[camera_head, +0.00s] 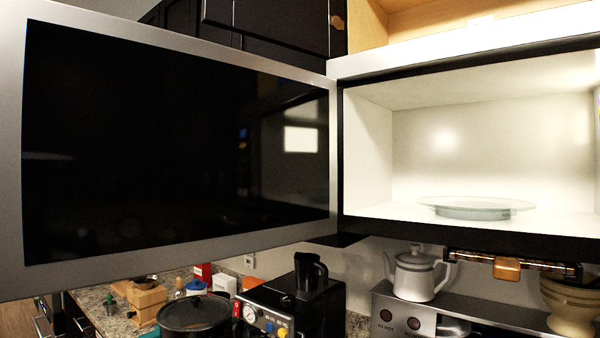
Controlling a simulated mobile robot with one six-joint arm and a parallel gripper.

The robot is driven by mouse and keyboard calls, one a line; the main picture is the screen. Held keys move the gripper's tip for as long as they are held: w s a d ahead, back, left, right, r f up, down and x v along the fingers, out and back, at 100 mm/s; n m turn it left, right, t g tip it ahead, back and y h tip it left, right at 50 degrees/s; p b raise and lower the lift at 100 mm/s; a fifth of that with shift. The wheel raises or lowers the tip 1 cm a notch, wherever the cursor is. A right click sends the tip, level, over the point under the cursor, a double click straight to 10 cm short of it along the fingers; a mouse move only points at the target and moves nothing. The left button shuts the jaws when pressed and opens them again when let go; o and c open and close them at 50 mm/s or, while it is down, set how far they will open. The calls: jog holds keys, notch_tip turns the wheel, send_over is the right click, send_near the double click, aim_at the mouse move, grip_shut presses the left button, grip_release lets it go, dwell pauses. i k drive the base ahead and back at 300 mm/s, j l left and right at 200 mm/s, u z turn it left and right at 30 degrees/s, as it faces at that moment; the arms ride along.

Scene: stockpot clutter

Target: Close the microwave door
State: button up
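The microwave door (180,150) stands wide open and fills the left half of the head view. It has a silver frame and a dark glass panel, and its hinge side meets the microwave near the middle of the picture. The microwave (470,140) is on the right, with a lit, white, open cavity. A glass turntable plate (477,206) lies on the cavity floor. My gripper is not in view, so its place relative to the door cannot be told.
A dark stockpot (194,316) stands below the door on the left. Dark cabinets (270,25) are above.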

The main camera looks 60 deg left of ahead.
aim_at(130, 149)
jog(key=k+j+u, duration=0.2)
jog(key=j, duration=0.45)
jog(key=k+j+u, duration=0.2)
jog(key=j, duration=0.45)
jog(key=k+j+u, duration=0.1)
jog(key=j+u, duration=0.15)
jog(key=j, duration=0.45)
jog(key=k+j+u, duration=0.2)
jog(key=j, duration=0.5)
jog(key=i+j, duration=0.2)
jog(key=k+j, duration=0.1)
jog(key=k, duration=0.3)
jog(key=k+j+u, duration=0.15)
jog(key=k, duration=0.2)
jog(key=i+l, duration=0.4)
jog(key=i, duration=0.05)
